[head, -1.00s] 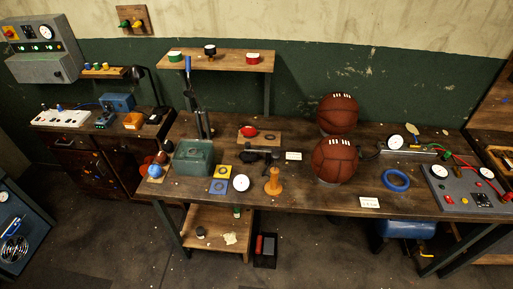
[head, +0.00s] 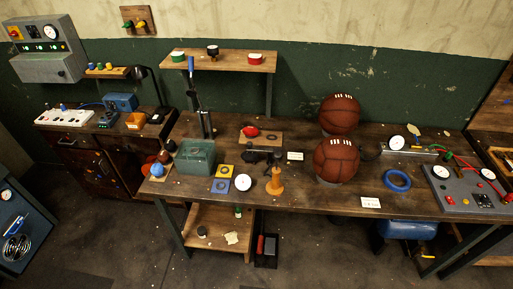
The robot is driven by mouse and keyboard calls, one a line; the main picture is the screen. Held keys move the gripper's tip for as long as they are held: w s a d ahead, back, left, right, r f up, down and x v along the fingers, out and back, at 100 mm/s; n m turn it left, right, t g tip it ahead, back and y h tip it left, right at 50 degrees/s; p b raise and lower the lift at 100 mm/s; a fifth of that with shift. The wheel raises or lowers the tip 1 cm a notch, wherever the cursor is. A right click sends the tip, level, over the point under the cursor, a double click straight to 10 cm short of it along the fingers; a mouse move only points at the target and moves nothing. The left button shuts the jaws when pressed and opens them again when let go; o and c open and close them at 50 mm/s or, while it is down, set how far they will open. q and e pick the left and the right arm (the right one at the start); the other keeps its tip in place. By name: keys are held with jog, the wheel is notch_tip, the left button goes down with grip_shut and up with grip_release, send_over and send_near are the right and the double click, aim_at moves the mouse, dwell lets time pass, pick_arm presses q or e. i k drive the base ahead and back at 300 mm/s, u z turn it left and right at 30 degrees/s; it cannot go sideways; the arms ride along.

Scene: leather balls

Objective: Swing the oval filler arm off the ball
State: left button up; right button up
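Two brown leather balls with white lacing marks are on the long wooden bench in the head view. The front ball (head: 336,162) sits on a pale ring-like support, and the rear ball (head: 339,114) is just behind it. A small dark piece (head: 370,153) is at the right side of the front ball, beside a metal bar (head: 412,152) with a white gauge (head: 397,142). It may be the filler arm; its shape, and whether it touches the ball, I cannot tell. Neither of my grippers is in view.
A blue ring (head: 397,181) and a white card (head: 371,202) lie right of the front ball. An orange spool-like stand (head: 275,182) is left of it. A grey panel (head: 466,188) with gauges and hoses is at the right. A green box (head: 195,157) stands at the left.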

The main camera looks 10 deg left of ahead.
aim_at(249, 149)
jog(key=u, duration=0.05)
jog(key=k, duration=0.35)
jog(key=z, duration=0.5)
jog(key=i, duration=1.2)
jog(key=u, duration=0.05)
